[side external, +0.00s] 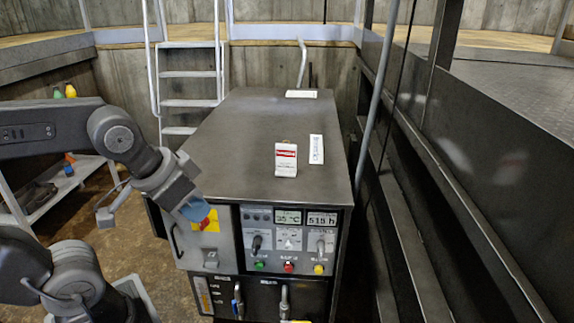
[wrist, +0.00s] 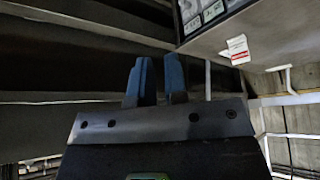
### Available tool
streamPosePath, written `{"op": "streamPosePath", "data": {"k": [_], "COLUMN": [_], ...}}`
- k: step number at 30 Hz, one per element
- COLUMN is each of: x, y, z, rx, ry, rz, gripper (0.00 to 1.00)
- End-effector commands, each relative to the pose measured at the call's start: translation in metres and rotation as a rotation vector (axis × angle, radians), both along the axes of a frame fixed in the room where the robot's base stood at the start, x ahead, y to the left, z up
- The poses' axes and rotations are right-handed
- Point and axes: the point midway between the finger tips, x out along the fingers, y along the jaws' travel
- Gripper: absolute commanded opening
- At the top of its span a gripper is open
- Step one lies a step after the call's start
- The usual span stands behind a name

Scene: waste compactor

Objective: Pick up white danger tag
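The white danger tag (side external: 286,166), with a red band, is on the grey top of the compactor cabinet (side external: 235,150), near the front edge. It also shows in the wrist view (wrist: 238,48), at the upper right. My gripper (side external: 195,209) is in front of the cabinet's left front corner, left of the tag and lower than it, well apart from it. Its blue fingers also show in the wrist view (wrist: 160,80), with a narrow gap and nothing seen between them.
A red switch on a yellow plate (side external: 204,227) is close to my fingertips, partly hidden. The control panel (side external: 288,240) has displays and buttons. A white label strip (side external: 316,149) lies right of the tag. A rail and wall (side external: 455,165) stand on the right. The rear cabinet top is mostly clear.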

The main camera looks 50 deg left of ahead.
Motion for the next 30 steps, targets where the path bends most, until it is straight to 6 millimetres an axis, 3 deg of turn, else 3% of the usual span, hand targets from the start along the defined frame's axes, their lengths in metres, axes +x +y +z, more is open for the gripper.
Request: {"op": "streamPosePath", "data": {"k": [2, 26, 30], "x": [0.0000, 0.0000, 0.0000], "y": [0.0000, 0.0000, 0.0000], "z": [0.0000, 0.0000, 0.0000], "rx": [0.000, 0.000, 0.000], "ry": [0.000, 0.000, 0.000], "rz": [0.000, 0.000, 0.000], "gripper": [0.21, 0.98, 1.00]}}
